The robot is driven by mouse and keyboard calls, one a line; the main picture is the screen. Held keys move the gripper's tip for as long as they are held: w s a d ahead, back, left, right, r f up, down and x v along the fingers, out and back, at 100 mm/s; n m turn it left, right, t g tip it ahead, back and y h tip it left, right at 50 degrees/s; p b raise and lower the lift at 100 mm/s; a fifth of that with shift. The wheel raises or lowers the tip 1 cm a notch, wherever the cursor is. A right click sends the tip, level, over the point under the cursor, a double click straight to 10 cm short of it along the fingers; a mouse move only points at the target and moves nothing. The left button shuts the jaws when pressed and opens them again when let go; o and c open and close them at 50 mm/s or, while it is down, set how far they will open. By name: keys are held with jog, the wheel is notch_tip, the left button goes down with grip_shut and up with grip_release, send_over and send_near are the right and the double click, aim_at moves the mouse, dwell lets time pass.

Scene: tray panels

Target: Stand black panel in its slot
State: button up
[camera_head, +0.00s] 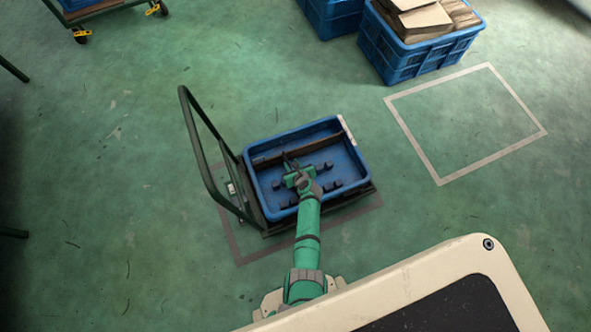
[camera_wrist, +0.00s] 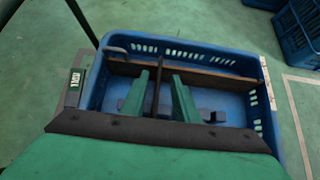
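The blue tray (camera_head: 253,188) sits on a dark hand cart, and it also shows in the wrist view (camera_wrist: 97,92). My gripper (camera_head: 292,168) is over the middle of the tray. In the wrist view its two green fingers (camera_wrist: 164,80) are apart. A thin dark panel (camera_wrist: 155,92), seen nearly edge-on, lies between them, with a clear gap to the right finger. It seems to be the black panel. Its lower edge and any slot under it are hidden. Dark slotted holders (camera_head: 329,166) stand on the tray floor.
A brown panel (camera_head: 325,142) stands across the tray's far part. The cart's tall handle (camera_head: 194,145) rises at the left. Blue crates (camera_head: 390,62), one holding cardboard, stand at the back right. A marked floor square (camera_head: 465,125) at the right is empty.

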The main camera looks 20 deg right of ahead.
jog(key=v, duration=0.6)
jog(key=shift+s, duration=0.2)
jog(key=shift+r, duration=0.15)
dwell(0.5)
